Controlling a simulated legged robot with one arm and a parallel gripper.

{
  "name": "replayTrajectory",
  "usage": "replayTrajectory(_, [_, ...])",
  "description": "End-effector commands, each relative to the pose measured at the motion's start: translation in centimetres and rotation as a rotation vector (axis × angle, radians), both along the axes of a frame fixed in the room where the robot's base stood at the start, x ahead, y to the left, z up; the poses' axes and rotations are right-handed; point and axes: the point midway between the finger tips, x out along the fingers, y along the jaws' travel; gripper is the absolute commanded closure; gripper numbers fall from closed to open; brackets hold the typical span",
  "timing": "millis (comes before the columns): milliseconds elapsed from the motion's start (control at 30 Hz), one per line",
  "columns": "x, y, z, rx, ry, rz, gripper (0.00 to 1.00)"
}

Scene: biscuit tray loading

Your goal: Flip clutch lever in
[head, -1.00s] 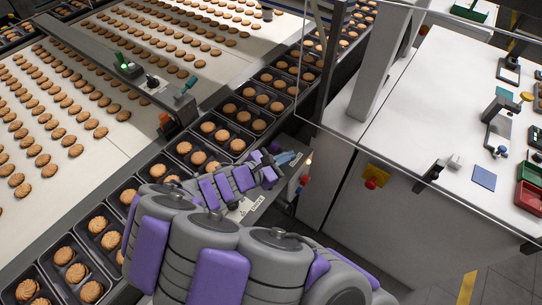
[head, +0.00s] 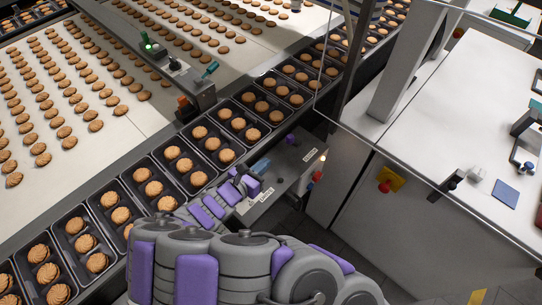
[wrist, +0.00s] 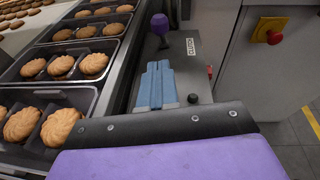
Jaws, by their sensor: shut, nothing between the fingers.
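The clutch lever has a purple knob (wrist: 160,24) on a short dark stem, at the far end of a grey panel (wrist: 190,75) marked CLUTCH. In the head view the purple knob (head: 290,139) stands at the panel's upper end, next to the tray line. My gripper (head: 263,164) hangs over the panel's conveyor side with its blue fingers together and empty. In the wrist view my gripper's blue fingers (wrist: 156,84) point toward the lever, and a gap shows between the tips and the knob. Whether the lever is in or out cannot be told.
A row of black trays (head: 174,148) with biscuits runs along the panel's left. A white lamp and red buttons (head: 317,176) sit on the panel's right end. A cabinet with a red stop button (head: 385,186) stands to the right, behind a clear guard.

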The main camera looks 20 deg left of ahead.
Motion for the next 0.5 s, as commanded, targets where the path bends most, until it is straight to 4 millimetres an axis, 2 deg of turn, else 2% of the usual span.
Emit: replayTrajectory(500, [7.1,-2.1,-2.0,-0.002,-0.001,-0.006,1.0])
